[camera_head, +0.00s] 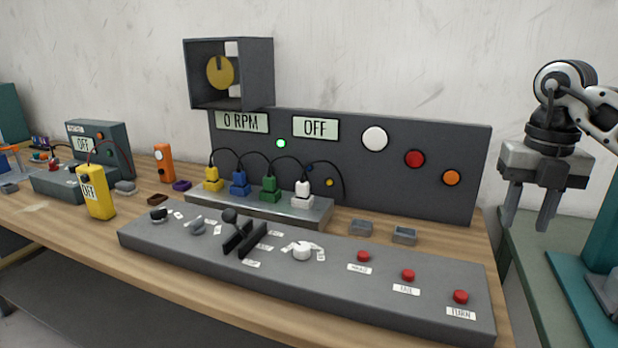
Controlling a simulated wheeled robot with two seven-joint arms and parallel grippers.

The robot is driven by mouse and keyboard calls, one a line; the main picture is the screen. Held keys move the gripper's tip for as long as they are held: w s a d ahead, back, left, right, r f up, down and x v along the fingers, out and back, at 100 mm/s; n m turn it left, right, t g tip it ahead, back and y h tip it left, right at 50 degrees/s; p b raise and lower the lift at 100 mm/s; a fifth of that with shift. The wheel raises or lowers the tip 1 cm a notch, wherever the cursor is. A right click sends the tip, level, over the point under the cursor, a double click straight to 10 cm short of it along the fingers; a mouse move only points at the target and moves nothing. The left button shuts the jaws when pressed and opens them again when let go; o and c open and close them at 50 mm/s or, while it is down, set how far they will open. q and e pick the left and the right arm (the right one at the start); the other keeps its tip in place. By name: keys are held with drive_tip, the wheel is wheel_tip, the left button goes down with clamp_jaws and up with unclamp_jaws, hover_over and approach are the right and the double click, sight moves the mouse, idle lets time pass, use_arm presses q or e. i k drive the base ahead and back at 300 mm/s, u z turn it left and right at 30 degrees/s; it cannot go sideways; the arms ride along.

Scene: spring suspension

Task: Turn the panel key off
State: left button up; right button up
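The grey control panel (330,265) lies along the front of the wooden bench. At its left end are a small black knob (158,214) and a grey turning switch (197,226). A black lever (230,217) stands in a slotted guide, and a white rotary knob (302,250) sits right of it. I cannot tell for sure which of these is the key. My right gripper (529,208) hangs at the far right, pointing down, empty, with its fingers apart. It is beyond the panel's right end and touches nothing. My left gripper is not in view.
Three red buttons (408,275) sit on the panel's right half. The upright board (400,185) behind shows "0 RPM" (242,122) and "OFF" (315,127), with a lit green lamp (281,143). Coloured plugs (240,183) with cables stand between. A yellow meter (96,199) is at left.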

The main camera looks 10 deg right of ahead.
sight(160, 215)
drive_tip(key=u, duration=0.8)
drive_tip(key=i, duration=1.05)
drive_tip(key=u, duration=1.1)
